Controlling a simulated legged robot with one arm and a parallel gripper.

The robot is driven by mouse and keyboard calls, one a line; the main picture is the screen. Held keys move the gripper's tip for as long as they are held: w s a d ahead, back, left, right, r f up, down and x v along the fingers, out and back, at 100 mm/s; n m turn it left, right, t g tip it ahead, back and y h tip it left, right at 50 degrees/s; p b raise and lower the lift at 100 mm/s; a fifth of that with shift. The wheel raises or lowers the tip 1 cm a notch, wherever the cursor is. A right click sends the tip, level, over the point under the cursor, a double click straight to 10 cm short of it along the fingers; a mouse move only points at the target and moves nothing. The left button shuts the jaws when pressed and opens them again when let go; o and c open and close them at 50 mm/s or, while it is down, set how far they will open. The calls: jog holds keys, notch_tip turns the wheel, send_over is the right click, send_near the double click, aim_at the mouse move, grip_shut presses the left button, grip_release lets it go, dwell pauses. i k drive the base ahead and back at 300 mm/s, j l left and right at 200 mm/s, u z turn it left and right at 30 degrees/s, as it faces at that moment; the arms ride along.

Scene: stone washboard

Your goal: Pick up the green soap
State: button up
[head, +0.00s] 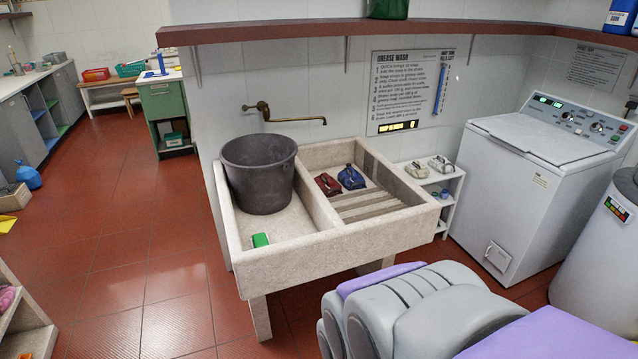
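A small bright green block, the green soap (260,240), lies in the left basin of the stone sink (350,250), in front of a dark grey bucket (262,180). It touches or nearly touches the front wall of the basin. Grey rounded parts of my own arm with purple panels fill the bottom right, to the right of the soap and apart from it. I cannot make out fingertips there, so I cannot tell how my gripper stands. Nothing covers the soap.
A red object (327,184) and a blue object (351,177) sit by the ribbed right basin. A brass tap (290,118) reaches over the sink. A white shelf (438,185) and washing machine (540,165) stand to the right. Open tiled floor (130,260) lies to the left.

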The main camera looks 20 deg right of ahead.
aim_at(261, 241)
jog(key=i+l, duration=0.85)
jog(key=i+l+u, duration=0.15)
jog(key=i+l, duration=0.7)
jog(key=l, duration=0.1)
